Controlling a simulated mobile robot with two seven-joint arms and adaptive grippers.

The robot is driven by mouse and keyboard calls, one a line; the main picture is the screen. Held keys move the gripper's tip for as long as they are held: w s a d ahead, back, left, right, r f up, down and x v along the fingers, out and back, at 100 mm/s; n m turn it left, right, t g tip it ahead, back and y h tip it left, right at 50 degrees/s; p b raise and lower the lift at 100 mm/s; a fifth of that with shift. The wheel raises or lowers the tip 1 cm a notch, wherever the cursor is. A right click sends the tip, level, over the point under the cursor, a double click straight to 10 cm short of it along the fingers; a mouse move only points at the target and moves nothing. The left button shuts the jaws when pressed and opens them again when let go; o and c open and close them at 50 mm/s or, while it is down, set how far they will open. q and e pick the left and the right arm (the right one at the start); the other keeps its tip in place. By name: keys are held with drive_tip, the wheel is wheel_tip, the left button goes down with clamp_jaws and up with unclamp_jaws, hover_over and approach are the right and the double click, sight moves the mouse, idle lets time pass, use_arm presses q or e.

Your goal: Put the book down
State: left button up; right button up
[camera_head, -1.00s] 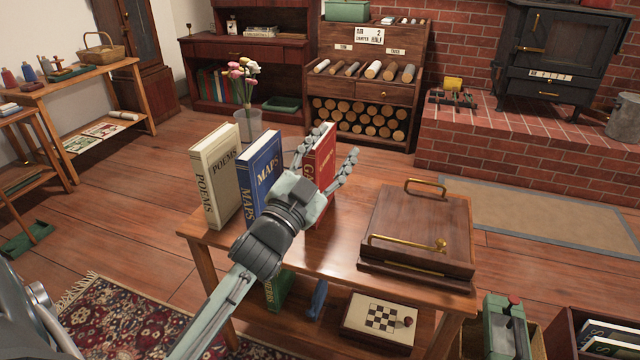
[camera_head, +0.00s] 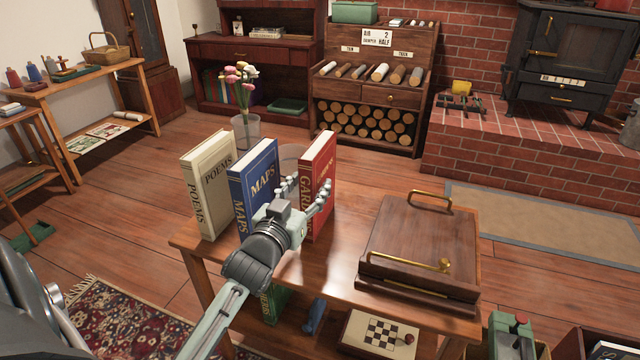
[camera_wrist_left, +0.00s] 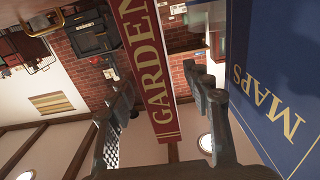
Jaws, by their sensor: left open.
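The red garden book (camera_head: 320,160) stands upright on the wooden table (camera_head: 315,265), at the right end of a row of three books. The blue MAPS book (camera_head: 253,175) stands left of it, with a gap between them. My left gripper (camera_head: 307,192) is open at the near side of the red book and hides part of its spine. In the left wrist view the red book (camera_wrist_left: 152,70) shows between the two spread fingers (camera_wrist_left: 165,110), and the MAPS book (camera_wrist_left: 275,80) is close on the right. I cannot tell whether a finger touches either book.
A cream POEMS book (camera_head: 208,185) stands at the row's left end. Behind the books is a clear vase (camera_head: 246,130) with flowers. A wooden box (camera_head: 415,250) with brass handles fills the table's right part. Some bare tabletop lies between the books and the box.

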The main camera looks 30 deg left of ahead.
use_arm(q)
drive_tip(key=x, duration=0.5)
drive_tip(key=shift+w+d, duration=0.1)
drive_tip(key=shift+w, duration=0.15)
drive_tip(key=shift+f, duration=0.1)
clamp_jaws()
